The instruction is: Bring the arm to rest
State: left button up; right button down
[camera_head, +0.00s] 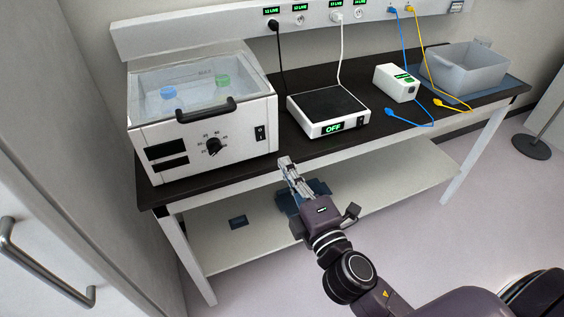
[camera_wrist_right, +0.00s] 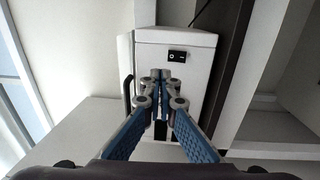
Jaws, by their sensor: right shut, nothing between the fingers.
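My right gripper (camera_head: 287,164) is shut and empty. In the head view it hangs in front of the dark bench top's front edge, just right of the water bath. In the right wrist view its blue-padded fingers (camera_wrist_right: 161,85) meet at the tips. Behind them shows the white side of a box-shaped device (camera_wrist_right: 176,54) with a black switch (camera_wrist_right: 177,55). My left gripper is not in the head view.
A white water bath (camera_head: 225,160) with a clear lid and a handle stands on the bench top (camera_head: 285,150). Right of it are a flat device reading OFF (camera_head: 333,127), a small white box (camera_head: 392,84) and a grey bin (camera_head: 470,75). Cables hang from the wall strip. A lower shelf (camera_head: 390,180) lies below.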

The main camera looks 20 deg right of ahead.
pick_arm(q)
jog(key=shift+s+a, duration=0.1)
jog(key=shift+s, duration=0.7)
pick_arm(e)
jog(key=shift+s, duration=0.15)
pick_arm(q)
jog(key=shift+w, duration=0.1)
